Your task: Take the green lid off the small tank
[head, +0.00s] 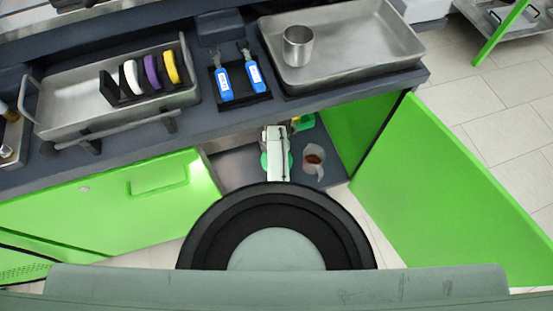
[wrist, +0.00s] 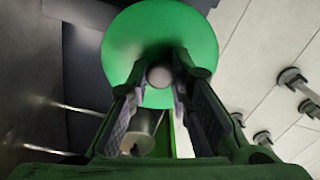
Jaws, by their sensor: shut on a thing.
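The green lid (wrist: 160,30) is a round disc with a pale round knob (wrist: 159,77) at its middle in the wrist view. My gripper (wrist: 159,88) is shut on the knob, one finger on each side of it. In the head view, edges of the green lid (head: 264,160) show on both sides of my white wrist, inside the open cabinet under the bench. My wrist and arm hide the fingers there. The small tank cannot be made out in either view, so I cannot tell whether the lid touches it.
A clear jug with brown contents (head: 313,158) stands close right of my wrist. A yellow-and-green item (head: 302,122) is behind. The open green door (head: 450,190) bounds the right side, a green panel (head: 115,205) the left. The bench top (head: 200,125) overhangs the cabinet.

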